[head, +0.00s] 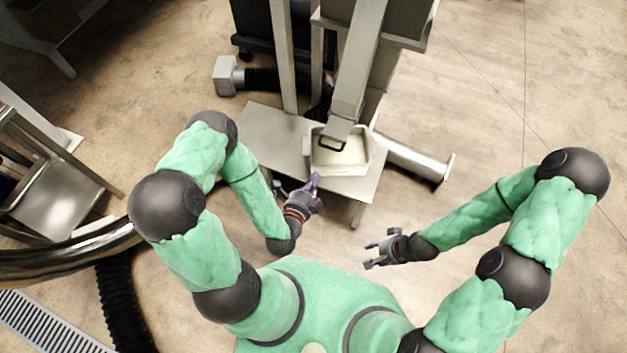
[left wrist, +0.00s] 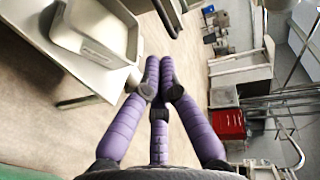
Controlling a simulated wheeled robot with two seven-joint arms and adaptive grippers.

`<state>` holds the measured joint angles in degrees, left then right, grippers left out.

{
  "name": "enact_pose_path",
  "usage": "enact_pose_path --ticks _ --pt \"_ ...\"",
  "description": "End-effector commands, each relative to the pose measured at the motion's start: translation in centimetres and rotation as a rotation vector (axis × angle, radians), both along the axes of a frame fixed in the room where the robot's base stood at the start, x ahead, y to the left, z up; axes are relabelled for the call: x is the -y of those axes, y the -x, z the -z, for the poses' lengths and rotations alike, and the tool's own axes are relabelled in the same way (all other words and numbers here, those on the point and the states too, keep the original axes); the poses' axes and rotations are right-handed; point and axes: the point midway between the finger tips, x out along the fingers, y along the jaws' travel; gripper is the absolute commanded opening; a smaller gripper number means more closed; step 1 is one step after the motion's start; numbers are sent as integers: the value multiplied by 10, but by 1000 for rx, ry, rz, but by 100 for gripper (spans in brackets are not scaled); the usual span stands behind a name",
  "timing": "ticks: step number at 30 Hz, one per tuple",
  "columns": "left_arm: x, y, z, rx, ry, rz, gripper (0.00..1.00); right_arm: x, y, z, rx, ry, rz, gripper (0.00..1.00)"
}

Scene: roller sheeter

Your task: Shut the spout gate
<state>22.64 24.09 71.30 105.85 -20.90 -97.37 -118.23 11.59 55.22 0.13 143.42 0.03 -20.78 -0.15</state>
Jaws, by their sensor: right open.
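The grey spout (head: 347,105) slopes down over the table in the head view. A dark handle-like loop (head: 331,144), which may belong to the gate, shows at its lower end; whether the gate is open I cannot tell. A pale tray (head: 342,170) stands below the spout on the metal table. My left gripper (head: 316,179) is near the tray's front edge, below the handle and apart from it. In the left wrist view its purple fingers (left wrist: 158,75) meet at the tips with nothing between them. My right gripper (head: 370,257) is open and empty, in front of the table.
The metal table (head: 262,137) has bare room left of the tray, which also shows in the left wrist view (left wrist: 97,32). A metal pipe (head: 415,160) sticks out at its right. A large curved metal rim (head: 75,255) is at the left. A red box (left wrist: 228,124) stands far off.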

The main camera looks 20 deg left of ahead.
Motion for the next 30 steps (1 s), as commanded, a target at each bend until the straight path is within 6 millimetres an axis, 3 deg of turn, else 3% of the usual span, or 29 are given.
enact_pose_path --ticks 9,15,21,30 --pt "3 -60 15 2 0 1 0 0 0 14 0 0 0 44" --pt "5 -88 21 1 1 1 0 0 0 23 -1 0 0 44" --pt "5 -102 23 -1 2 -1 0 0 0 26 0 0 0 44" --pt "5 -104 23 -2 2 -1 0 0 0 26 0 0 0 44"
